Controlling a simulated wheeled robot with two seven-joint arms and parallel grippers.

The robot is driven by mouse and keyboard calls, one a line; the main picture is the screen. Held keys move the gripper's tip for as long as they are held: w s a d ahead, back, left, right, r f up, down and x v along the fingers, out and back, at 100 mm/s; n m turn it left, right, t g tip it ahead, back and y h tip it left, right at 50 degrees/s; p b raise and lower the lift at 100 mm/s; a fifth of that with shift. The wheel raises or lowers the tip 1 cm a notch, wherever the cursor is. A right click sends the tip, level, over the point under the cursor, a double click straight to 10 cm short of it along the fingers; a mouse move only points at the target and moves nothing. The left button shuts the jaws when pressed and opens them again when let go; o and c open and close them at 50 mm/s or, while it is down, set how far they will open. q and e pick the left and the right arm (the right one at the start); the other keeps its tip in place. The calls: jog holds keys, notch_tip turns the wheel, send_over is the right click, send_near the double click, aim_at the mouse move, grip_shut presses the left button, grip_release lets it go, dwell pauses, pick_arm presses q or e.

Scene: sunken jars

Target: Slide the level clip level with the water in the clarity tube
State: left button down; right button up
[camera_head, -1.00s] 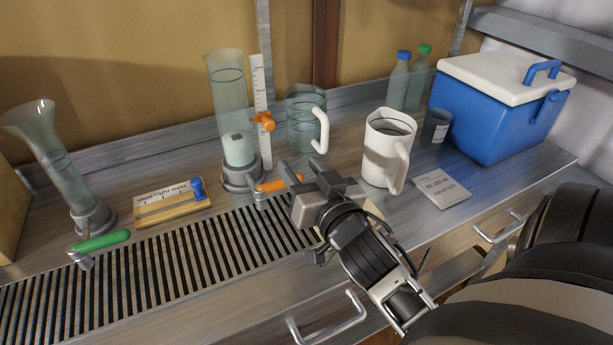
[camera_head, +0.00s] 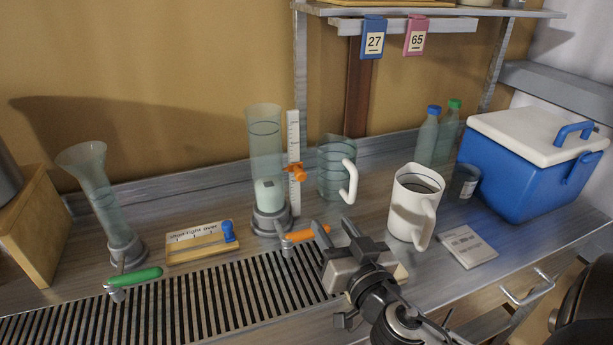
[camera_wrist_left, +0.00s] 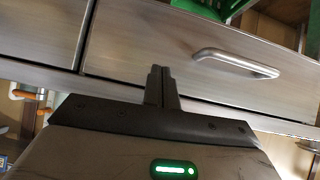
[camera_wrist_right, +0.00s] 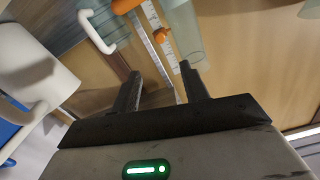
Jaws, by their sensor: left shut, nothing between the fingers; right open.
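The clarity tube (camera_head: 266,150) stands upright on a grey base, clear, with a dark ring line near its top and a pale block low inside. I cannot tell for sure which line is the water surface. A white scale (camera_head: 294,135) stands on its right. The orange level clip (camera_head: 295,172) sits on this scale, well below the ring; it also shows in the right wrist view (camera_wrist_right: 161,35). My right gripper (camera_head: 335,232) is open and empty, in front of and below the clip, apart from it. My left gripper (camera_wrist_left: 161,76) is shut and empty before drawer fronts.
An orange tap handle (camera_head: 308,235) lies close to my right fingers. A glass jug (camera_head: 335,170) and white mug (camera_head: 408,205) stand right of the scale. A flared tube (camera_head: 105,200) with a green-handled tap (camera_head: 135,276) and a stamp board (camera_head: 200,245) are left. A blue cooler (camera_head: 530,175) stands far right.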

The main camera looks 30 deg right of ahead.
aim_at(302, 180)
jog(key=p+x, duration=0.4)
jog(key=x, duration=1.1)
jog(key=shift+w+d+p, duration=0.2)
jog(key=shift+w+p, duration=0.1)
pick_arm(q)
jog(key=shift+s+a+r, duration=0.1)
jog(key=shift+a+r, duration=0.2)
jog(key=shift+r, duration=0.25)
jog(key=shift+a+r, duration=0.25)
jog(key=shift+r, duration=0.25)
pick_arm(e)
jog(key=shift+w, duration=0.1)
